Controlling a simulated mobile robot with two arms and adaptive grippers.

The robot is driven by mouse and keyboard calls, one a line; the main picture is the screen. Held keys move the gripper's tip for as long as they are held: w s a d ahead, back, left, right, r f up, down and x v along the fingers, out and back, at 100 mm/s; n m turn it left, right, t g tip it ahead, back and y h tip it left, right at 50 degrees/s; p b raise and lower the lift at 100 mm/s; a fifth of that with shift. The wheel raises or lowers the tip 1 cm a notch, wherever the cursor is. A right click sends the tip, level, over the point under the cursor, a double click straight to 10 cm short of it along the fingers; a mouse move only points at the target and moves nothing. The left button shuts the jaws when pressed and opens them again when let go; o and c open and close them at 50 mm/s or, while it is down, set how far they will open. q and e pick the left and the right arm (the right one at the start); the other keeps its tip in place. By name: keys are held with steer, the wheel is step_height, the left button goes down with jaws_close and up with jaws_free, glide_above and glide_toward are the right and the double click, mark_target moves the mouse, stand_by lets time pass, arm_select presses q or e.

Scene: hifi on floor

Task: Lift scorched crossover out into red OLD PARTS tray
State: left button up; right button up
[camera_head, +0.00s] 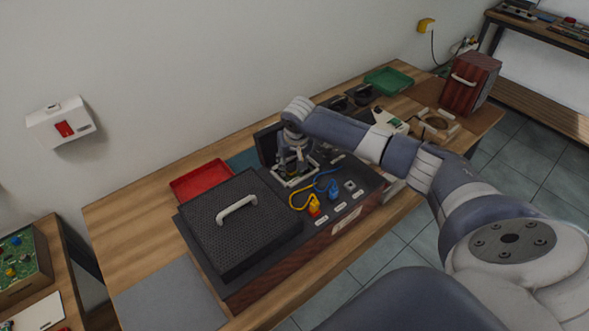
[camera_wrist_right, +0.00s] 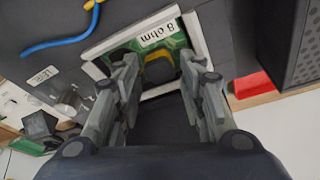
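The crossover, a green board (camera_wrist_right: 178,41) with an "8 ohm" label and a yellow-and-dark part, lies in a pale square frame in the speaker cabinet (camera_head: 345,224). In the wrist view my right gripper (camera_wrist_right: 167,78) is open, its fingers apart on either side of the yellow part. I cannot tell if they touch the board. In the head view my right gripper (camera_head: 293,165) points down over the frame and hides most of the board. The red tray (camera_head: 201,180) lies left of the frame, behind the grille; its edge shows in the wrist view (camera_wrist_right: 254,84). My left gripper is out of view.
A dark grille panel (camera_head: 240,222) with a white handle covers the cabinet's left part. A green tray (camera_head: 388,80) and a red-brown box (camera_head: 470,85) stand at the back right.

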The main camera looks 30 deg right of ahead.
mark_target(291, 168)
steer(key=shift+w+f, duration=0.15)
steer(key=shift+f, duration=0.45)
jaws_close()
steer(key=shift+r, duration=0.1)
step_height(291, 168, up, 11)
stand_by(0.3)
